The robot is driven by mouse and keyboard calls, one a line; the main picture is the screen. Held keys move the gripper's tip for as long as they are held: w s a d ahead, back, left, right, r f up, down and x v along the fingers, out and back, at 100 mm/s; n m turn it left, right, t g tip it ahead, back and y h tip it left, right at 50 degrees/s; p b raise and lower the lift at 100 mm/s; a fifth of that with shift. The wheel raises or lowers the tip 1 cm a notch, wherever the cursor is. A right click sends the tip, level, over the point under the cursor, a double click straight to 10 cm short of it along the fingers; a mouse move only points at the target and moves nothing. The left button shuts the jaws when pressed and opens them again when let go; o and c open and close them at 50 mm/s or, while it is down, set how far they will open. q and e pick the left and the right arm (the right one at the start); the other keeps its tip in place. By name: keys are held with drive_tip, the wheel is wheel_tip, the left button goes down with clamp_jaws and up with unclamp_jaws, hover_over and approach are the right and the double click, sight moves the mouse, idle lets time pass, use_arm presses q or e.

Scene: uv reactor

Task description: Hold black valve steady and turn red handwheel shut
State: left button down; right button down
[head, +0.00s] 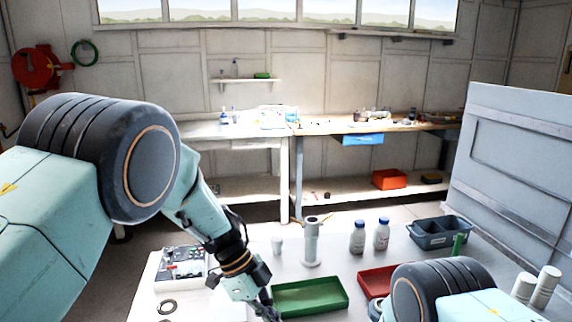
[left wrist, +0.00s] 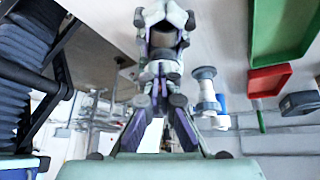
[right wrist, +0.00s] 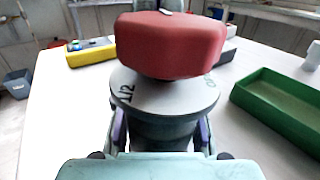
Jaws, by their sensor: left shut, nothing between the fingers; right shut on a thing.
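A red handwheel (right wrist: 170,44) sits on a round grey disc (right wrist: 165,97) with dark markings in the right wrist view. Below the disc is the dark body of the black valve (right wrist: 160,128), partly hidden by the disc. My right gripper (right wrist: 161,140) is shut on this body, one finger on each side, beneath the handwheel. My left gripper (left wrist: 163,30) is shut and empty in the left wrist view. In the head view it is at the bottom edge (head: 270,311), partly cut off. Neither handwheel nor valve shows clearly in the head view.
A green tray (head: 310,312), a red tray (head: 377,281), a grey flanged post (head: 311,243), two bottles (head: 381,234) and a dark blue bin (head: 438,232) stand on the white table. A grey panel (head: 520,165) stands right.

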use_arm(q)
drive_tip(key=shift+w+d, duration=0.2)
drive_tip(key=shift+w, duration=0.1)
use_arm(e)
drive_tip(key=shift+s, duration=0.1)
idle(0.6)
use_arm(q)
drive_tip(key=shift+a, duration=0.1)
use_arm(e)
drive_tip(key=shift+f, duration=0.1)
use_arm(q)
wheel_tip(320, 180, up, 6)
drive_tip(key=shift+w+a, duration=0.25)
drive_tip(key=shift+a, duration=0.1)
idle(0.4)
use_arm(e)
drive_tip(key=c, duration=0.8)
unclamp_jaws()
drive_tip(key=shift+c, duration=0.2)
drive_tip(key=shift+d, duration=0.1)
